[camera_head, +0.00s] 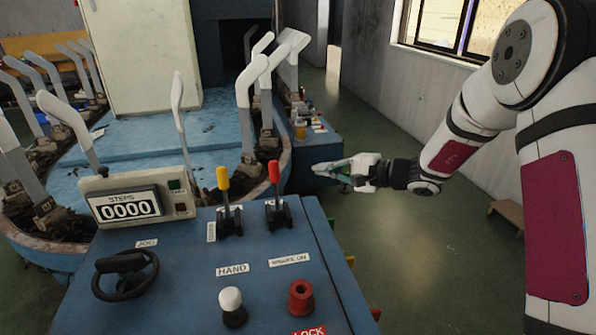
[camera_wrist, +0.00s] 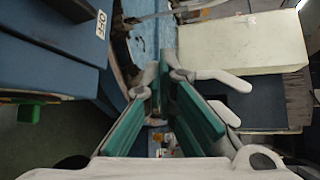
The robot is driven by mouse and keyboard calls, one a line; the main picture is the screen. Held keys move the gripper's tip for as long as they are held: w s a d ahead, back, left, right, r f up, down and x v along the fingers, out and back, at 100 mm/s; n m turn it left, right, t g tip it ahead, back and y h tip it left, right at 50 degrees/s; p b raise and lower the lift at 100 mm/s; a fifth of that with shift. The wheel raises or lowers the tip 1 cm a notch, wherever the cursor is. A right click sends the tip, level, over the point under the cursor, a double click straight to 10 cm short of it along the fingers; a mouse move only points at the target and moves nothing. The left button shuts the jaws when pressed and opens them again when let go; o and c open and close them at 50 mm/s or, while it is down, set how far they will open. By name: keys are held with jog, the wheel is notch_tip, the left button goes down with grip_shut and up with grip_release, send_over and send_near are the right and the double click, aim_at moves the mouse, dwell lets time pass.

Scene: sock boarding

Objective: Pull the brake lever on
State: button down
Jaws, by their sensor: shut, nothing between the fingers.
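The red-handled lever (camera_head: 273,172) stands upright in a black bracket on the blue console, right of a yellow-handled lever (camera_head: 222,180). A white label (camera_head: 289,260) in front of it seems to read "BRAKE ON". My gripper (camera_head: 318,169), with green finger pads, is in the air right of the red lever, pointing left. It is apart from the lever, shut and empty. In the wrist view, my gripper (camera_wrist: 163,80) points at the machine beyond; I cannot make out the red lever there.
The console (camera_head: 190,270) also holds a counter box (camera_head: 130,204) reading 0000, a black handwheel (camera_head: 125,273), a white knob (camera_head: 232,304) and a red knob (camera_head: 301,296). White sock forms (camera_head: 250,85) stand around the blue round machine behind. The floor right of the console is open.

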aim_at(276, 189)
jog(key=a+f, duration=0.1)
jog(key=a, duration=0.8)
jog(key=shift+w, duration=0.35)
jog(key=shift+s+f+b, duration=0.1)
jog(key=shift+b, duration=0.5)
